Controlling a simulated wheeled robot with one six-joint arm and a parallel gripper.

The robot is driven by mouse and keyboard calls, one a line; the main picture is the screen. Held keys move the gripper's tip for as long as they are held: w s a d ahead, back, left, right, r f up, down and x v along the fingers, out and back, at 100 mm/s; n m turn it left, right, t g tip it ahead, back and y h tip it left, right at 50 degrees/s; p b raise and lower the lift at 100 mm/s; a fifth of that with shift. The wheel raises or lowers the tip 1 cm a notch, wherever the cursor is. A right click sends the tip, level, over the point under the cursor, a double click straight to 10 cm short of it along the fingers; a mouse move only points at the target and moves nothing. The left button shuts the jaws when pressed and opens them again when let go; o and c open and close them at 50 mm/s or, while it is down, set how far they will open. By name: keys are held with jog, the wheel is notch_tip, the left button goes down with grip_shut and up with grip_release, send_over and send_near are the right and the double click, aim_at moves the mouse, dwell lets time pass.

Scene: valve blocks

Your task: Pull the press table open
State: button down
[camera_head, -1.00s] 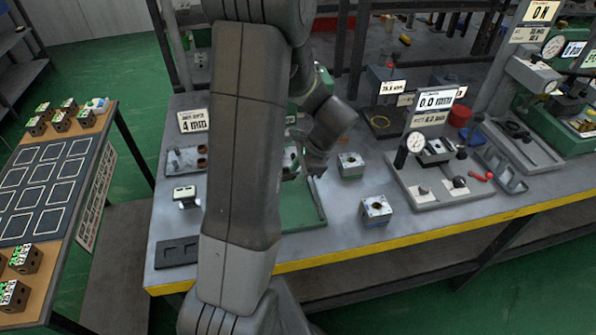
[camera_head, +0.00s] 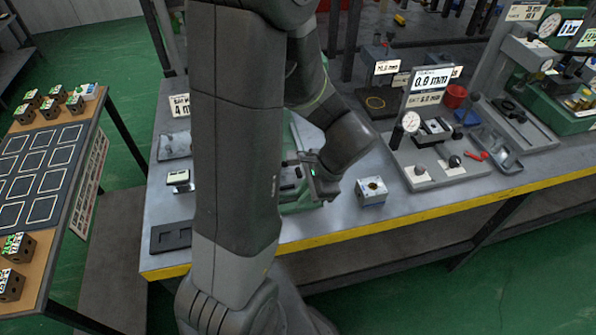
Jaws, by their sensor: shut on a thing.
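A green press base (camera_head: 302,206) stands on the grey bench in the middle, mostly behind my arm. A dark part on it, which looks like the press table (camera_head: 289,183), shows just right of my arm. My gripper (camera_head: 309,174) is at the right side of this dark part, low over the green base, and is shut on it. The fingertips are small and partly covered by my wrist, so the exact grip point is hidden. The upper part of the press is hidden behind my arm.
A metal valve block (camera_head: 371,191) stands close right of my gripper. A dark tray (camera_head: 171,236) lies front left. The yellow bench edge (camera_head: 330,238) runs along the front.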

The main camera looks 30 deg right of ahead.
jog(key=shift+s+a, duration=0.15)
jog(key=shift+s, duration=0.55)
jog(key=c, duration=1.5)
grip_release()
jog(key=v, duration=1.4)
jog(key=shift+p, duration=0.45)
jog(key=shift+a+f, duration=0.1)
jog(key=shift+f, duration=0.05)
